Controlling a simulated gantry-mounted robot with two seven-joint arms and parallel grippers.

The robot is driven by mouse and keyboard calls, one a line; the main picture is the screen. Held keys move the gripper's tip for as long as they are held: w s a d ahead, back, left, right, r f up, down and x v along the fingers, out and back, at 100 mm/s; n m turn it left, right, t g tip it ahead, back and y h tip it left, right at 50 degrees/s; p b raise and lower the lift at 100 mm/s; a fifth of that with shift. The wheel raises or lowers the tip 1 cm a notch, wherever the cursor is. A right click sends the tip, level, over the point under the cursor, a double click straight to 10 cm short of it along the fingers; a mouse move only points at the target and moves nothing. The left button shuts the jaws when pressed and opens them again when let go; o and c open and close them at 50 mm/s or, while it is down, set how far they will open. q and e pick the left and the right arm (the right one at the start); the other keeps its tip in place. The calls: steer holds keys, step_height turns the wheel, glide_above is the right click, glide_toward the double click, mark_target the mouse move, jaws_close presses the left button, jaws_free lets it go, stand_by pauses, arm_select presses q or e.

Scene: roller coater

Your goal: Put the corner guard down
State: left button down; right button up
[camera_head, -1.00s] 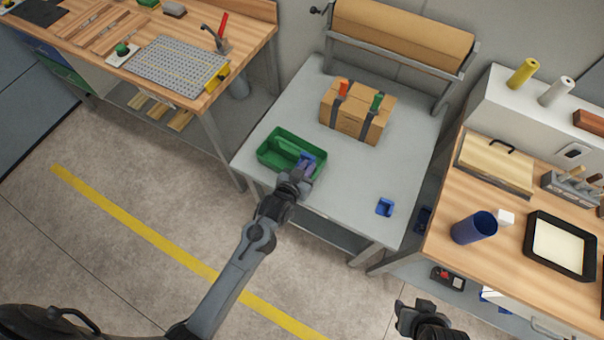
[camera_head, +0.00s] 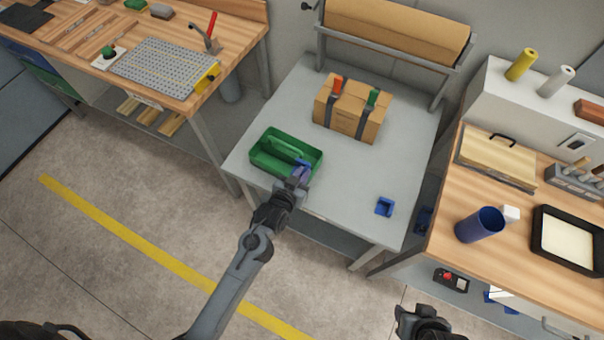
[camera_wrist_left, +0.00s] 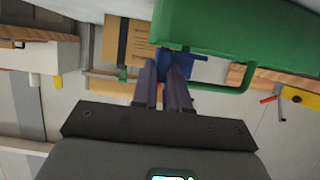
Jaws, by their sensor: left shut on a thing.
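My left gripper (camera_head: 299,178) is shut on a blue corner guard (camera_head: 303,165) at the front right side of the green tote (camera_head: 262,162). In the left wrist view the corner guard (camera_wrist_left: 182,69) shows between the fingertips (camera_wrist_left: 164,76), close to the green tote (camera_wrist_left: 235,30); I cannot tell whether they touch. Another blue corner guard (camera_head: 384,207) lies on the grey table (camera_head: 345,185) near its front right. My right gripper (camera_head: 412,322) is at the bottom edge, away from the table, and its jaws are unclear.
A cardboard box (camera_head: 350,112) with dark straps, an orange clip and a green clip stands at the table's back. A brown paper roll (camera_head: 400,30) is behind it. Wooden benches flank the table. The table's middle is clear.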

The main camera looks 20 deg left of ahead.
arm_select(q)
steer(key=shift+f, duration=0.4)
steer(key=c, duration=1.1)
jaws_free()
steer(key=shift+c, duration=0.2)
steer(key=s+a+r+g, duration=0.2)
steer(key=s+g, duration=0.1)
steer(key=s, duration=0.6)
steer(key=s+a+r+g+p, duration=0.1)
steer(key=s+a+r+g, duration=0.1)
steer(key=s, duration=0.7)
steer(key=s+a+r+m+g+y, duration=0.1)
steer(key=s+a+r+g, duration=0.1)
steer(key=s+g, duration=0.3)
steer(key=s+r, duration=0.1)
steer(key=s, duration=0.3)
steer(key=shift+a, duration=0.3)
steer(key=shift+w+r, duration=0.1)
